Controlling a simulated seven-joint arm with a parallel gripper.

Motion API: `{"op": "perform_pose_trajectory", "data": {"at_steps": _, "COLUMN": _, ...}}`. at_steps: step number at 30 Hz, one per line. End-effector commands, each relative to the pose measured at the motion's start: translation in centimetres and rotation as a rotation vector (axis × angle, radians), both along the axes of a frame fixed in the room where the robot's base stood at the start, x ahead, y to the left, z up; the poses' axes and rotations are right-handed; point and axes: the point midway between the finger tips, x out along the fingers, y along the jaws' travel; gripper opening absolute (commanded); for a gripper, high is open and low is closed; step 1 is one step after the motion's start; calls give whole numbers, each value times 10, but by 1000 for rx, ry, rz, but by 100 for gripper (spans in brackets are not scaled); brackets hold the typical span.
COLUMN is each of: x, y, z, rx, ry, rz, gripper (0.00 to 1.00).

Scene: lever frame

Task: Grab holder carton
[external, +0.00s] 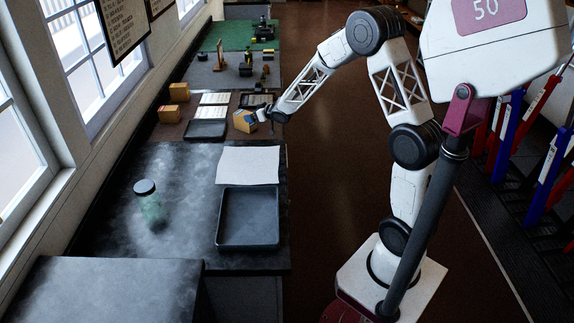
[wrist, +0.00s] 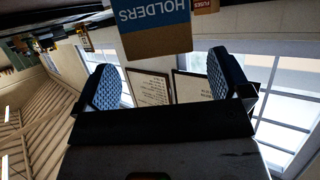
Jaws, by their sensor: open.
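The holder carton (external: 244,121), a tan box with a blue panel, is on the brown bench section in the external view. In the wrist view, the carton (wrist: 153,38) shows upside-down "HOLDERS" lettering at the top, cut off by the frame edge. My gripper (external: 264,114) is at the carton's right side in the external view. In the wrist view, my gripper (wrist: 164,62) is open, with its two blue ribbed pads wide apart.
Two other cartons (external: 179,92) (external: 169,114) stand left on the bench; a "FUSES" carton (wrist: 205,5) shows in the wrist view. A small dark tray (external: 206,130) lies beside the holder carton. A glass jar (external: 150,205), white sheet (external: 249,165) and larger tray (external: 248,217) are nearer.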

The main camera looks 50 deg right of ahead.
Motion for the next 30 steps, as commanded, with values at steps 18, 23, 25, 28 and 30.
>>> {"op": "perform_pose_trajectory", "data": {"at_steps": 18, "x": 37, "y": 8, "z": -17, "rx": 0, "ry": 0, "rz": 0, "gripper": 96}}
{"op": "perform_pose_trajectory", "data": {"at_steps": 23, "x": 45, "y": 9, "z": -20, "rx": 0, "ry": 0, "rz": 0, "gripper": 96}}
{"op": "perform_pose_trajectory", "data": {"at_steps": 25, "x": 46, "y": 9, "z": -21, "rx": 0, "ry": 0, "rz": 0, "gripper": 96}}
{"op": "perform_pose_trajectory", "data": {"at_steps": 28, "x": 47, "y": 10, "z": -21, "rx": 0, "ry": 0, "rz": 0, "gripper": 96}}
{"op": "perform_pose_trajectory", "data": {"at_steps": 30, "x": 47, "y": 9, "z": -21, "rx": 0, "ry": 0, "rz": 0, "gripper": 96}}
